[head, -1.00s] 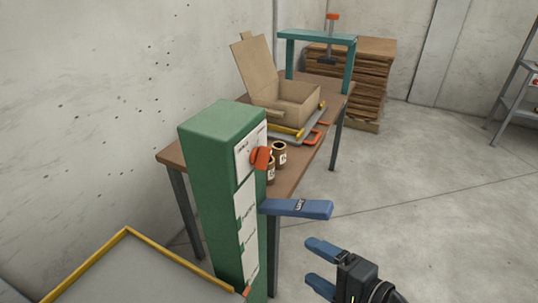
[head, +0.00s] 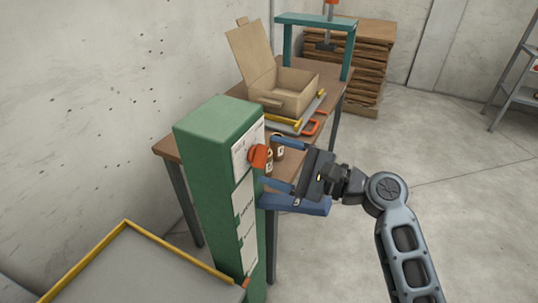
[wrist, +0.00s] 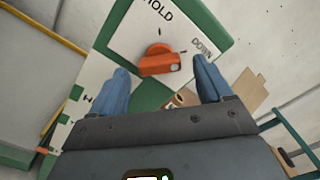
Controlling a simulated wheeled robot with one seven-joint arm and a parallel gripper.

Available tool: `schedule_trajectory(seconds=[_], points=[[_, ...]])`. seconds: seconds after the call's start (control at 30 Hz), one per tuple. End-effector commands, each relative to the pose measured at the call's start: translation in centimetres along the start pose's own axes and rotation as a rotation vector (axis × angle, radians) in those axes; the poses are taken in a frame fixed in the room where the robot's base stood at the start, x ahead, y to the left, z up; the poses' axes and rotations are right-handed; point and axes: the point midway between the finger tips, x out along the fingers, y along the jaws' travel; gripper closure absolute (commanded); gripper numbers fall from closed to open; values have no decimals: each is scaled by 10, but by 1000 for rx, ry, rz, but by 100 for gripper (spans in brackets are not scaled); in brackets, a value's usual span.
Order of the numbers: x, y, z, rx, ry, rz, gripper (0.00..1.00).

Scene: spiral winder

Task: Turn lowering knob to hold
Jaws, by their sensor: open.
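The orange-red lowering knob (head: 257,156) is on the front face of a green post (head: 215,145). In the wrist view the knob (wrist: 158,62) sits on a white plate lettered HOLD at the top and DOWN at the right. In the wrist view the fingers (wrist: 163,88) flank the space before the knob, and no contact shows.
A yellow-edged grey tray (head: 130,270) is at the lower left.

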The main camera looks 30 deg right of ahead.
Motion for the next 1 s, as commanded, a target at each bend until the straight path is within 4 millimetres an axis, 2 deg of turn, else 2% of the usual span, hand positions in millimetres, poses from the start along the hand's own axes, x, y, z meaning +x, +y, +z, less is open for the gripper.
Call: schedule_trajectory(seconds=[0.2, 0.5, 1.0], points=[[18, -1, 0, -1, 0, -1, 21], [20, 0, 0, -1, 1, -1, 22], [20, 0, 0, -1, 1, -1, 70]])
